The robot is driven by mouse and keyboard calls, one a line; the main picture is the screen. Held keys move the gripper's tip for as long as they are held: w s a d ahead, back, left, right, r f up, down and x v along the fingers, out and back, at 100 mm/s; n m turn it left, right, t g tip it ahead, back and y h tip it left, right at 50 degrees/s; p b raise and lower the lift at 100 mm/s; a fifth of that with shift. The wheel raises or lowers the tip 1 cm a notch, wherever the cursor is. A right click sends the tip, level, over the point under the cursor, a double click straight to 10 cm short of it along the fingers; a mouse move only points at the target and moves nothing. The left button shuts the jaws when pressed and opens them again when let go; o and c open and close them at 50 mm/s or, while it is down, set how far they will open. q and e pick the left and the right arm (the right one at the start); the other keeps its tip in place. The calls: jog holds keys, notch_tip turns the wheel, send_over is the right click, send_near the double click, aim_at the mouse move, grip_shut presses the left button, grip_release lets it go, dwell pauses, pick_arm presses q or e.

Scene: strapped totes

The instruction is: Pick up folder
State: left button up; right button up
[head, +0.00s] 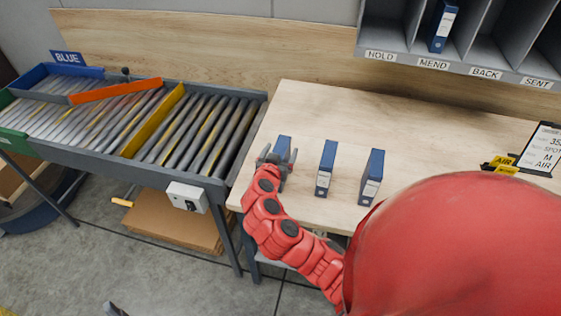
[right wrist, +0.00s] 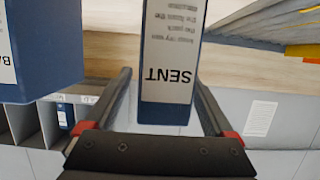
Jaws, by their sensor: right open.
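Three blue folders stand upright in a row on the wooden table: a left one (head: 284,146), a middle one (head: 326,168) and a right one (head: 371,178). My right gripper (head: 277,158) is open around the left folder. In the right wrist view, that folder (right wrist: 170,60), its white label reading SENT upside down, stands between the open fingers (right wrist: 168,105). A gap shows on each side of it. Another blue folder (right wrist: 40,50) is partly cut off at left, its label only partly readable. A small grey piece at the head view's bottom edge may be my left gripper (head: 115,309).
A grey rack (head: 465,60) with slots labelled HOLD, MEND, BACK and SENT hangs at the back; a blue folder (head: 442,26) stands above MEND. A roller conveyor (head: 130,110) adjoins the table (head: 400,125) on the left.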

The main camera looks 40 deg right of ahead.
jog(key=shift+a, duration=0.1)
grip_shut()
dwell(0.3)
dwell(1.0)
